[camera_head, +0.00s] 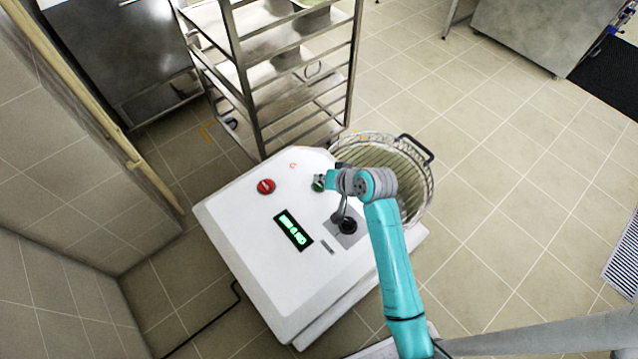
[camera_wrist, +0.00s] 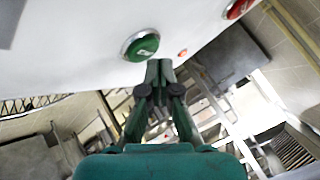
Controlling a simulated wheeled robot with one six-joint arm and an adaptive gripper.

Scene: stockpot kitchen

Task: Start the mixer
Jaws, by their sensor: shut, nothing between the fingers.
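The white mixer top (camera_head: 235,215) has a red button (camera_head: 266,186), a green button (camera_head: 317,184), a lit green display (camera_head: 293,230) and a black knob (camera_head: 348,226). My gripper (camera_wrist: 160,66) is shut and empty. Its fingertips are close to the lower right edge of the green button (camera_wrist: 142,46) in the wrist view; I cannot tell whether they touch it. In the head view my wrist partly hides the gripper and the area beside the green button. The red button (camera_wrist: 238,8) is cut off at the top of the wrist view.
A small orange light (camera_head: 292,165) is on the panel. A round bowl with a wire guard (camera_head: 425,178) stands behind my arm. A metal rack (camera_head: 243,75) stands behind the mixer. A wall (camera_head: 60,200) is at the left. Tiled floor (camera_head: 520,180) is free at the right.

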